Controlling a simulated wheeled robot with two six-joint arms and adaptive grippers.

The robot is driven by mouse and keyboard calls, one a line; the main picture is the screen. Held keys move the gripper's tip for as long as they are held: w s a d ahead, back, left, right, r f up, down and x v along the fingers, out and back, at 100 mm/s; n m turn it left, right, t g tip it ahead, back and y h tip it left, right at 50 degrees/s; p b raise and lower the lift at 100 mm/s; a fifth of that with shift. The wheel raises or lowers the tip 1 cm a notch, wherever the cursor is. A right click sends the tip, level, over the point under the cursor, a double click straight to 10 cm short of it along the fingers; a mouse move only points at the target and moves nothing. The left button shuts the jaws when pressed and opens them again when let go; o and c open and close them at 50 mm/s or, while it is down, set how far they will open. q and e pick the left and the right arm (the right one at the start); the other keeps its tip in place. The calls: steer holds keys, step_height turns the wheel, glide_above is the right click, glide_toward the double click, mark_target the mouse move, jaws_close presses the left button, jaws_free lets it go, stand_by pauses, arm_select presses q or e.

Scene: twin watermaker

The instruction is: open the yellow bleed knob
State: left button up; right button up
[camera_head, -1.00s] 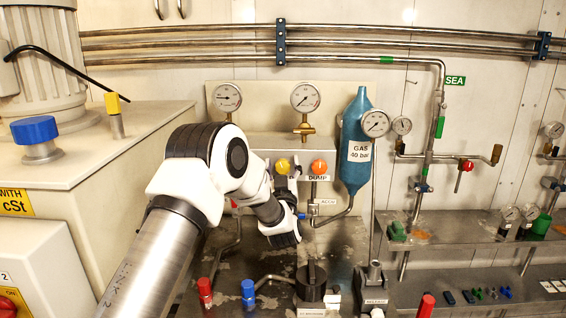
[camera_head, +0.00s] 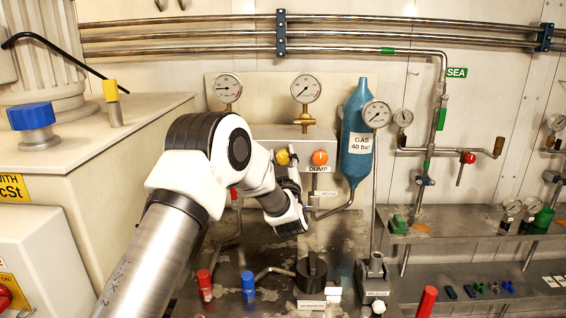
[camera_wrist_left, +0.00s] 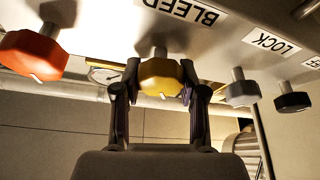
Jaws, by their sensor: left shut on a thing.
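The yellow bleed knob (camera_head: 282,157) sits on the front of a grey panel, left of an orange knob (camera_head: 320,158). In the left wrist view the yellow knob (camera_wrist_left: 160,78) is faceted, on a short stem below a BLEED label (camera_wrist_left: 182,12). My left gripper (camera_head: 287,168) reaches it from below in the head view. In the left wrist view its two dark fingers stand on either side of the yellow knob, shut on it. The orange knob (camera_wrist_left: 34,54) is beside the left finger. My right gripper is in neither view.
In the left wrist view a grey knob (camera_wrist_left: 241,92) near the LOCK label is close to the right finger, with a black knob (camera_wrist_left: 292,100) beyond. A blue gas bottle (camera_head: 357,140) and pressure gauges (camera_head: 305,88) surround the panel. A steel bench lies below.

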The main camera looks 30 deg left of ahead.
arm_select(q)
steer(key=n+g+b, duration=0.1)
steer(key=n+b, duration=0.1)
steer(key=n+g+y+b, duration=0.1)
steer(key=n, duration=0.2)
steer(key=shift+f+b, duration=0.15)
steer(key=shift+b, duration=0.25)
steer(key=shift+n+g+y+b, duration=0.45)
steer(key=shift+n+b, duration=0.3)
steer(key=shift+n, duration=0.45)
steer(key=n+g+b, duration=0.2)
steer(key=n, duration=0.2)
steer(key=shift+a, duration=0.1)
steer(key=shift+n+g+b, duration=0.55)
steer(key=shift+n+b, duration=0.05)
steer(key=shift+n, duration=1)
steer(key=o, duration=1.1)
steer(key=shift+s+a, duration=0.1)
steer(key=shift+o, duration=0.2)
